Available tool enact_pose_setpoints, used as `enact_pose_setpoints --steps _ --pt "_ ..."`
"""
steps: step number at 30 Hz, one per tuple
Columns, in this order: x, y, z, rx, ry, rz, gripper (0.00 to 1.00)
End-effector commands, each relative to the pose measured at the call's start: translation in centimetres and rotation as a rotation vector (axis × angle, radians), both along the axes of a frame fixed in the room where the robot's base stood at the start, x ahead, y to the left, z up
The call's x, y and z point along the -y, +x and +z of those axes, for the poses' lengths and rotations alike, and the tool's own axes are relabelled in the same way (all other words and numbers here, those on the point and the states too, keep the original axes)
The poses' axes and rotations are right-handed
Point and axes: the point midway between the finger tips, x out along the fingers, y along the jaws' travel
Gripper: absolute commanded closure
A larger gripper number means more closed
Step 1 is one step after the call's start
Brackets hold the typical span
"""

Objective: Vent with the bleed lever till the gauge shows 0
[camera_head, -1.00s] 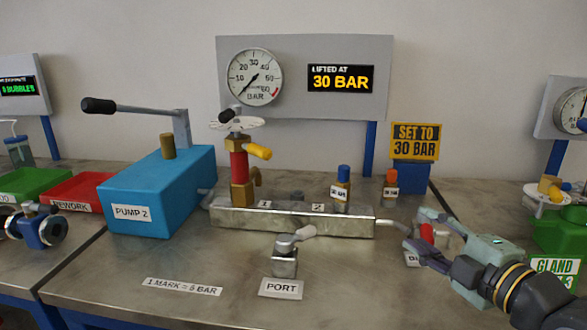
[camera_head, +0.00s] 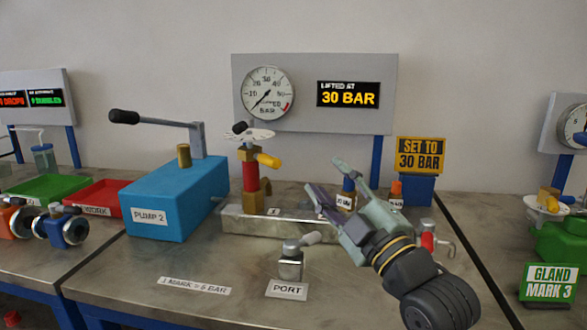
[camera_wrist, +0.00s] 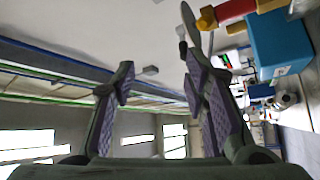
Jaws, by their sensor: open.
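The round white gauge (camera_head: 267,93) stands on the grey panel at the back; its needle points to the lower left, near the low end of the scale, exact reading too small to tell. My gripper (camera_head: 325,178) is open and empty, raised in front of the manifold's right part, fingers pointing up and left. It is apart from the red handle, which is right of my wrist. Its spread fingers show in the wrist view (camera_wrist: 158,85).
Blue PUMP 2 (camera_head: 175,205) with its long black-tipped handle is at left. A red and brass valve column (camera_head: 250,178) rises from the manifold. A small PORT fitting (camera_head: 291,264) stands in front. The display (camera_head: 348,94) reads LIFTED AT 30 BAR. The front bench is mostly clear.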

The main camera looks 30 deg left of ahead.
Motion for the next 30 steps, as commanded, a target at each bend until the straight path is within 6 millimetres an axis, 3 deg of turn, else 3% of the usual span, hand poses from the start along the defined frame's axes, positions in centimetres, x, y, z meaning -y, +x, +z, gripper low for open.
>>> enact_pose_setpoints --steps 6,12,25,30 --pt "-3.2 -2.1 1.8 0.0 0.11 0.079 0.59" --pt "-4.8 -3.6 2.9 0.0 0.176 0.126 0.59" --pt "-5.3 -4.1 3.3 -0.001 0.2 0.144 0.59" --pt "-5.3 -4.1 3.3 -0.001 0.2 0.144 0.7"
